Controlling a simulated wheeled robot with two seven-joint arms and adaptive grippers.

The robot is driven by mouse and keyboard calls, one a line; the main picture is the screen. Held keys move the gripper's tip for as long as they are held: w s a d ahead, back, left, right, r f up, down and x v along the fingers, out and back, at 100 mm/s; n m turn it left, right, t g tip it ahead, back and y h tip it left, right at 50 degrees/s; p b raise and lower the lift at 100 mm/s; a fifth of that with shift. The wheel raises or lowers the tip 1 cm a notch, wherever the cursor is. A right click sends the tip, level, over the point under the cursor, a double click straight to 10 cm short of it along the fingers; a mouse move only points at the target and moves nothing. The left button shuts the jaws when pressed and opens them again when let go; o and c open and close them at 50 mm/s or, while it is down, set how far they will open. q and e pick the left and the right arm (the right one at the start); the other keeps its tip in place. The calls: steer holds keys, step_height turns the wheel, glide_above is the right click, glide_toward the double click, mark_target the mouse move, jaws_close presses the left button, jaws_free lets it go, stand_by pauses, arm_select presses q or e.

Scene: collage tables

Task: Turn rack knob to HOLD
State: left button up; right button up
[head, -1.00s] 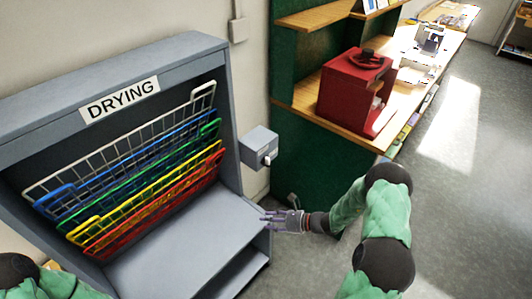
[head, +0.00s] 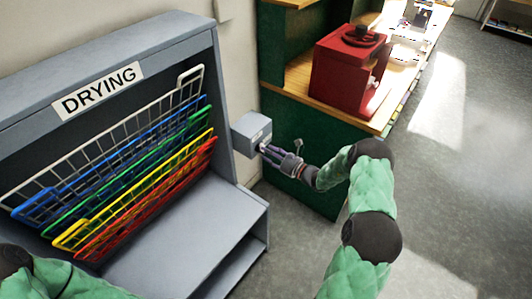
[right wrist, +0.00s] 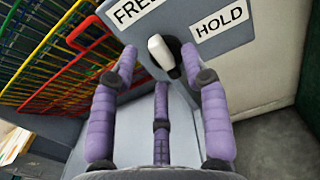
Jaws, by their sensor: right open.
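The rack knob (right wrist: 160,55) has a white lever on a dark round base in the right wrist view. It sits on the face of a grey box (head: 246,135) on the drying rack's right side. A HOLD label (right wrist: 222,23) is at the knob's upper right and a partly cut-off FREE label (right wrist: 138,10) is above it. The lever leans up and slightly left, nearer the FREE label. My right gripper (head: 266,150) is open at the box front; its purple fingers (right wrist: 165,75) spread around the knob, contact unclear. My left gripper is out of view.
The grey drying rack (head: 110,30) holds several coloured wire shelves (head: 140,185) on the left. A green cabinet (head: 305,145) with a red machine (head: 347,75) stands right of the box. Grey floor (head: 455,190) is open at the right.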

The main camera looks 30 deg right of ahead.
steer(key=shift+x, duration=0.85)
jaws_close()
steer(key=shift+m, duration=0.4)
steer(key=m+p, duration=0.2)
steer(key=m, duration=0.3)
steer(key=d+m+p, duration=0.1)
steer(key=m+p, duration=0.1)
steer(key=m, duration=0.4)
steer(key=m+p, duration=0.2)
steer(key=m, duration=0.3)
steer(key=shift+w+d+f+m, duration=0.15)
steer(key=shift+w+f+m, duration=0.15)
steer(key=shift+m, duration=0.1)
